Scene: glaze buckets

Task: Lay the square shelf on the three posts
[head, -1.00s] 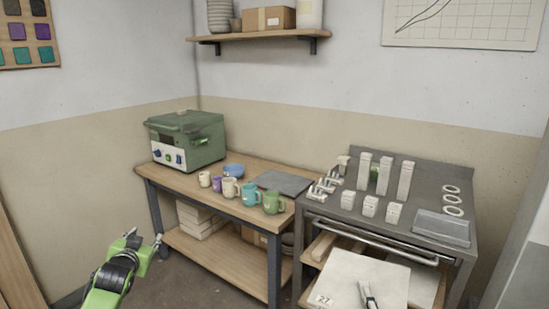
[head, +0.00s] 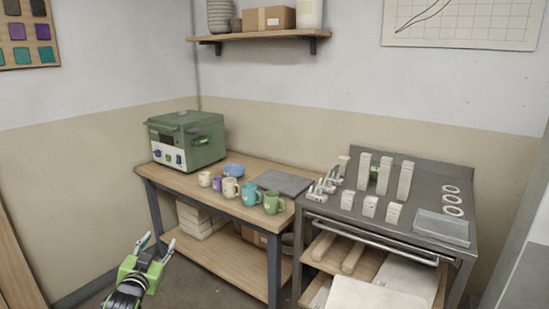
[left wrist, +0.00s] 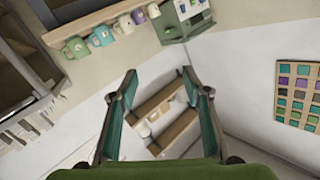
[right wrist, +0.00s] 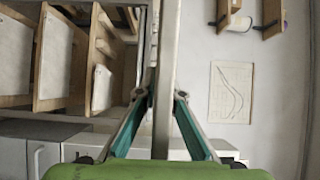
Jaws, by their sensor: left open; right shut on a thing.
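The square shelf (head: 376,294) is a pale flat slab at the bottom edge of the head view, partly cut off. In the right wrist view the shelf (right wrist: 167,50) shows edge-on as a long pale strip between the fingers of my right gripper (right wrist: 161,98), which is shut on it. My right gripper is outside the head view. Tall pale posts (head: 384,178) stand upright in a row of three on the grey metal top, with three short posts (head: 370,207) in front. My left gripper (head: 158,247) is open and empty, left of the wooden table; its spread fingers show in the left wrist view (left wrist: 158,75).
The grey metal top (head: 325,208) also holds white rings (head: 452,198), a grey tray (head: 441,228) and small pale pieces (head: 322,187). Below are a rail and wooden racks with another pale slab (head: 407,273). The table (head: 215,199) holds several mugs, a bowl and a green kiln (head: 186,140).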

